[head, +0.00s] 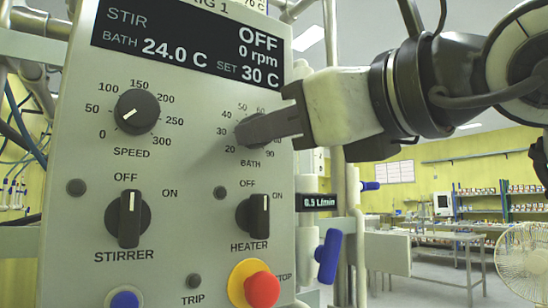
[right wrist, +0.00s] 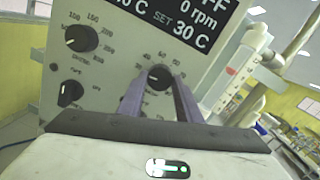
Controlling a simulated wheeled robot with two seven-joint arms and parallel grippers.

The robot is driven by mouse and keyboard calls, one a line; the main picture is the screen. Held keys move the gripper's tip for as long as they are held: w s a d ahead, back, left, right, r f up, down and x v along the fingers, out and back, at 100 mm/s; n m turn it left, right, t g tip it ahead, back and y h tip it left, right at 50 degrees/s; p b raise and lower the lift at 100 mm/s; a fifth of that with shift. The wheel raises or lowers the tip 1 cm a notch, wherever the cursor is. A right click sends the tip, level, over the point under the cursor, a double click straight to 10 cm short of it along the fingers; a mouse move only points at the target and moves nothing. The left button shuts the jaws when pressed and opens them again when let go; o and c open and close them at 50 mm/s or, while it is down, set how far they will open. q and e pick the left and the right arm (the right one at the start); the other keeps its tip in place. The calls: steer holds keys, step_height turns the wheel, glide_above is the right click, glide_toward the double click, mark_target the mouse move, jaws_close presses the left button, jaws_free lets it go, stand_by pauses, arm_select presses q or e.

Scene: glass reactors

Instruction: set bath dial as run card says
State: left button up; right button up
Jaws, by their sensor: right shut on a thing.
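The bath dial (right wrist: 158,77) is a dark round knob on the grey control panel (head: 80,235). In the right wrist view it sits between the fingers of my right gripper (right wrist: 160,92), which is shut on it. In the head view my right gripper (head: 245,132) reaches in from the right and covers most of the dial. Scale numbers from 20 to 90 show around it, partly hidden. The display (head: 190,45) reads bath 24.0 C, set 30 C, stir OFF, 0 rpm. A label cut off at the top edge shows "70 C". My left gripper is out of view.
The speed dial (head: 138,111) is left of the bath dial. The stirrer switch (head: 129,218) and heater switch (head: 254,216) are below, both upright toward OFF. A red stop button (head: 262,289) is at the bottom. A blue-handled valve (head: 328,256) stands right of the panel.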

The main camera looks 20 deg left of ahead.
arm_select(q)
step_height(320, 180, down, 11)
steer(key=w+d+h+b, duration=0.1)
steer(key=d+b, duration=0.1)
steer(key=b, duration=1.5)
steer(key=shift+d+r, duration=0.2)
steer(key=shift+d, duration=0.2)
arm_select(e)
steer(key=shift+s+a+r+m+t+h, duration=0.1)
steer(key=shift+m+t+h, duration=0.25)
steer(key=shift+m, duration=5.1)
steer(key=shift+s+a+r+m+t+h, duration=0.1)
steer(key=shift+m+t+h, duration=0.25)
steer(key=shift+m, duration=5.05)
steer(key=shift+s+m+t+h, duration=0.15)
steer(key=shift+m+h, duration=0.35)
steer(key=shift+m, duration=4.95)
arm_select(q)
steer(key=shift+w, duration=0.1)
arm_select(e)
steer(key=shift+w, duration=0.1)
